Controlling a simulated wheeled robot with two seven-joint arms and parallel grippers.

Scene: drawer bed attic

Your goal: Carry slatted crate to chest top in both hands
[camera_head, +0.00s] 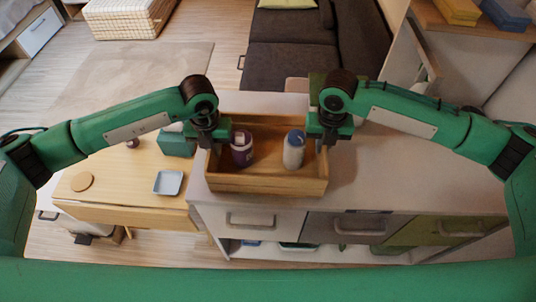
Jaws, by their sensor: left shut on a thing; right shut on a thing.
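The slatted crate (268,184) is a wooden box at the front left of the pale chest top (400,190). Inside it stand a dark purple jar (242,153) and a white bottle with a blue cap (293,155). My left gripper (212,146) is shut on the crate's left end. My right gripper (326,142) is shut on the crate's right end. The fingertips are partly hidden by the gripper bodies. The crate looks level; I cannot tell whether its base touches the chest top.
A wooden table (120,195) at the left holds a small blue-grey dish (168,183), a round coaster (82,181) and a teal box (177,144). The chest top right of the crate is clear. A dark sofa (300,60) stands behind.

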